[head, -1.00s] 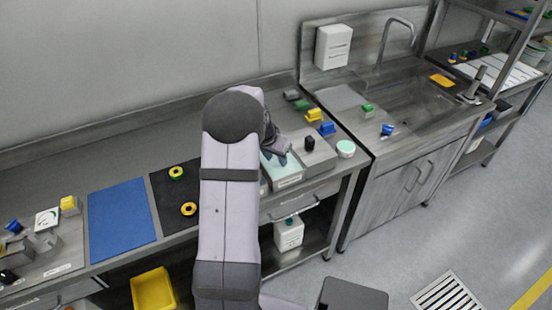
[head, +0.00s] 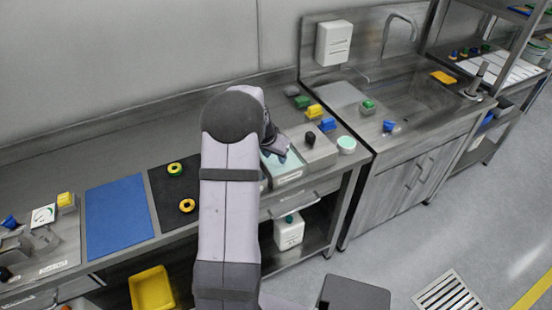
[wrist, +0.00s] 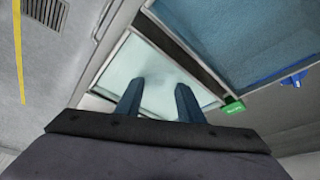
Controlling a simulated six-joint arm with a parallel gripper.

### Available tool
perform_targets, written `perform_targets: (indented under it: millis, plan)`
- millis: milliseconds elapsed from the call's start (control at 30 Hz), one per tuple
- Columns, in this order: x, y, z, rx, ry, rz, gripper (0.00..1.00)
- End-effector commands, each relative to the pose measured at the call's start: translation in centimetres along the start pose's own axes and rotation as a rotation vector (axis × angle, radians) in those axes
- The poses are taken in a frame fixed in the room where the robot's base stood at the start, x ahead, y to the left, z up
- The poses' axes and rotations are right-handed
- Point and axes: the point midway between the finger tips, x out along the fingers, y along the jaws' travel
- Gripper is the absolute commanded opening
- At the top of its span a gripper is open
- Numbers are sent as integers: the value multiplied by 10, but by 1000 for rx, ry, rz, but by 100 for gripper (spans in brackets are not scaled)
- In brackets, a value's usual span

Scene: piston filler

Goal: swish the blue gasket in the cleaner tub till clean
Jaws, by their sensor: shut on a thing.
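My gripper (head: 277,153) is over the cleaner tub (head: 290,179), a pale tub with a light aqua filling. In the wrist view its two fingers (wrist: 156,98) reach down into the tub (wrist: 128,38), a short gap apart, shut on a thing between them. I take this to be the blue gasket, but the fingers and the filling hide it in both views. How clean it is cannot be seen.
Yellow (head: 315,111) and blue (head: 327,124) pieces and a black knob (head: 310,138) stand right of the tub. A round pale green-topped jar (head: 346,145) is by the counter edge. A black mat (head: 166,208) and a blue mat (head: 118,215) lie left.

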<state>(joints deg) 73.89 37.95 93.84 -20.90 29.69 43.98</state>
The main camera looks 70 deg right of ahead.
Motion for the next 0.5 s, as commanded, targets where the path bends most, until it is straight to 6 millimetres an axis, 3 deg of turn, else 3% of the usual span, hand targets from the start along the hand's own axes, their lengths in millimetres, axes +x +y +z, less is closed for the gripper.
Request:
perform_targets:
  millis: [500]
  plan:
    - [-14,0,-6,0,2,-1,13]
